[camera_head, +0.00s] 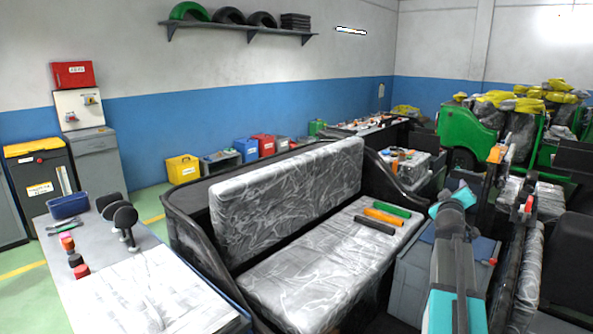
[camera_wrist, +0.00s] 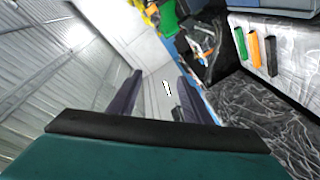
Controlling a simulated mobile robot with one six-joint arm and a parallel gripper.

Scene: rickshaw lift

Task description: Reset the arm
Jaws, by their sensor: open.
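My gripper (camera_wrist: 160,78) shows in the wrist view with its two dark fingers spread apart and nothing between them. It is tilted, facing the pale wall and the corrugated ceiling. In the head view, my grey and teal arm (camera_head: 455,255) rises at the lower right, beside the bench seat; I cannot make out its fingers clearly there.
A plastic-wrapped bench seat (camera_head: 315,265) carries a black grip (camera_head: 374,225), an orange grip (camera_head: 384,216) and a green grip (camera_head: 393,210). A table (camera_head: 150,285) stands at left. Vehicles (camera_head: 470,130) crowd the back right. Open floor shows at left.

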